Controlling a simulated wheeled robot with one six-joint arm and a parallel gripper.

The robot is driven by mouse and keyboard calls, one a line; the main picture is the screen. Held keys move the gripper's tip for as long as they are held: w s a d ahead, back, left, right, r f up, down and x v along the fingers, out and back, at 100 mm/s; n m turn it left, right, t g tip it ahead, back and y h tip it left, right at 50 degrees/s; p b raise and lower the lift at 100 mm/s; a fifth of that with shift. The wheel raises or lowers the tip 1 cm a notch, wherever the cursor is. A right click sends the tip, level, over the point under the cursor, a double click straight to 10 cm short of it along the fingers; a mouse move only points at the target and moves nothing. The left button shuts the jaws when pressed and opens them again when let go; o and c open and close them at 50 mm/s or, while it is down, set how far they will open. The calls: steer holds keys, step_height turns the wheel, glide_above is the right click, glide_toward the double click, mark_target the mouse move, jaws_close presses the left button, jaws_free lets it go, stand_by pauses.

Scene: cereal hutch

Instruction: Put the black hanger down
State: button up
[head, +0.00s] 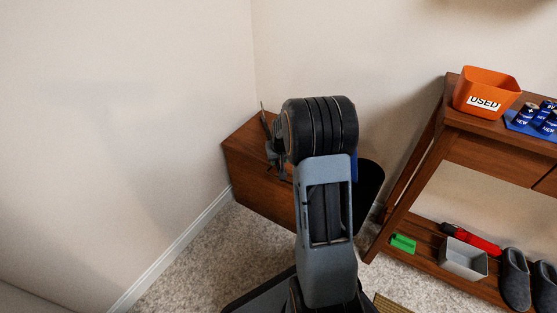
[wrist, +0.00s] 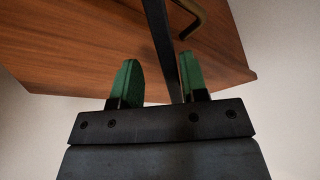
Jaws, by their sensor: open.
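My gripper (wrist: 158,62) is open, its two green fingers apart, above a brown wooden surface in the wrist view. A long black bar (wrist: 160,32), which looks like part of the black hanger, runs between the fingers, closer to the right one. I cannot tell whether it touches either finger. A bent brass-coloured piece (wrist: 190,22) shows beside the bar at the top; I cannot tell whether it belongs to the hanger. In the head view my gripper (head: 274,150) is over the low wooden cabinet (head: 255,185), partly hidden by my arm. The hanger's full shape is hidden there.
A dark bin (head: 368,190) stands right of the cabinet. The wooden hutch (head: 398,190) at right holds an orange "USED" bin (head: 484,93), blue batteries (head: 530,114), a grey box (head: 463,260) and slippers (head: 514,278). White walls close in at the left and back.

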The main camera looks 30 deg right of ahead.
steer(key=p+v, duration=0.3)
steer(key=v, duration=0.7)
steer(key=s+a+r+n, duration=0.1)
steer(key=s+a+r, duration=0.2)
steer(key=s+a, duration=0.5)
steer(key=s+a+r+n+g+y, duration=0.1)
steer(key=s+a+r+n, duration=0.1)
steer(key=s+a, duration=0.7)
steer(key=shift+s+a+r, duration=0.2)
steer(key=shift+s+r, duration=0.4)
steer(key=shift+s, duration=0.35)
steer(key=w+p+v, duration=0.3)
steer(key=p+v, duration=0.9)
steer(key=w+r+p+v, duration=0.1)
steer(key=w+p+v, duration=0.2)
steer(key=p+v, duration=0.9)
steer(key=w+r+p+v, duration=0.1)
steer(key=w+p+v, duration=0.2)
steer(key=p+v, duration=0.9)
steer(key=shift+s+d+r+n+t, duration=0.15)
steer(key=shift+s+r+n+t, duration=0.15)
steer(key=shift+r+t, duration=0.15)
steer(key=shift+d, duration=0.15)
